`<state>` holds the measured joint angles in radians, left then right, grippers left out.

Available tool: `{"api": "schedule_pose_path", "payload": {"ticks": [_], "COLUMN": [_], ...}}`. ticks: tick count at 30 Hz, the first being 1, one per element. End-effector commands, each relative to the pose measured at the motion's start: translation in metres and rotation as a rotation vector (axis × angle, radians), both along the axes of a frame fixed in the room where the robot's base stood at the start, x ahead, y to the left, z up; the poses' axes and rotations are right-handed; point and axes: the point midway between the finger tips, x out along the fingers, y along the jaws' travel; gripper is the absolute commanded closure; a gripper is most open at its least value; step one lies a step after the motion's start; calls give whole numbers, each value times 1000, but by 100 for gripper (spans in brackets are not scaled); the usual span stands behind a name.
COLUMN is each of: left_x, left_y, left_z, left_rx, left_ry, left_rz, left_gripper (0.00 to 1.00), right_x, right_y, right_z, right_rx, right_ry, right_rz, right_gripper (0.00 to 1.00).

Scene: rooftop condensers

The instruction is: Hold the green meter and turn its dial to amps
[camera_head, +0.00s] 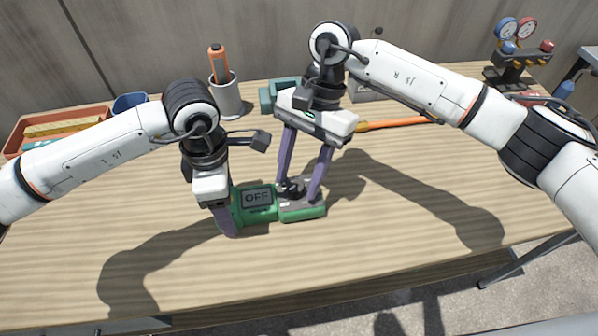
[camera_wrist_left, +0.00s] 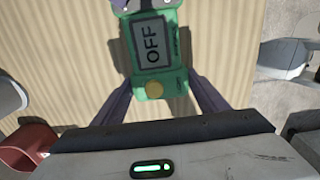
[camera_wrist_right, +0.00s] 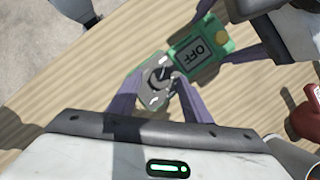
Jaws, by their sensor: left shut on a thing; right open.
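The green meter (camera_head: 265,219) lies on the table with its screen reading OFF. It also shows in the left wrist view (camera_wrist_left: 170,72) and the right wrist view (camera_wrist_right: 222,47). My left gripper (camera_head: 225,208) is shut on the meter's left, screen end; its fingers also show in the left wrist view (camera_wrist_left: 165,95). My right gripper (camera_head: 301,193) is open above the meter's right half, its fingers on either side of the dark dial (camera_head: 293,188). The dial shows between those fingers in the right wrist view (camera_wrist_right: 158,77); whether they touch it I cannot tell.
Behind are a red tray (camera_head: 14,143), a blue container (camera_head: 129,102), a grey cup (camera_head: 227,99) with an orange-handled tool (camera_head: 218,64), another green object (camera_head: 266,99), an orange tool (camera_head: 390,123) and gauges (camera_head: 516,62). The front of the table is clear.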

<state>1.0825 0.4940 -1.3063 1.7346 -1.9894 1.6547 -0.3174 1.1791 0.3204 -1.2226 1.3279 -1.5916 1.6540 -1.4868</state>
Motion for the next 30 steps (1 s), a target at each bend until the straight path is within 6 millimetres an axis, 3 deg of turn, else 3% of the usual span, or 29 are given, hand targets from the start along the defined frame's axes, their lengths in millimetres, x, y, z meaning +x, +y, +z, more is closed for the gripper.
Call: {"api": "schedule_pose_path", "payload": {"ticks": [5,12,22,30], "left_x": [1,1,1,0], "left_y": [0,0,0,0], "left_z": [1,1,1,1], "left_rx": [-2,-2,-2,-1], "left_ry": [-2,-2,-2,-1], "left_rz": [1,1,1,0], "left_gripper": [70,70,70,70], "right_x": [0,0,0,-2], "right_y": [0,0,-1,-3], "right_z": [0,0,1,0], "right_rx": [0,0,0,-1], "right_ry": [0,0,-1,-1], "right_rz": [0,0,-41,-209], "right_gripper": [55,96,97,97]}}
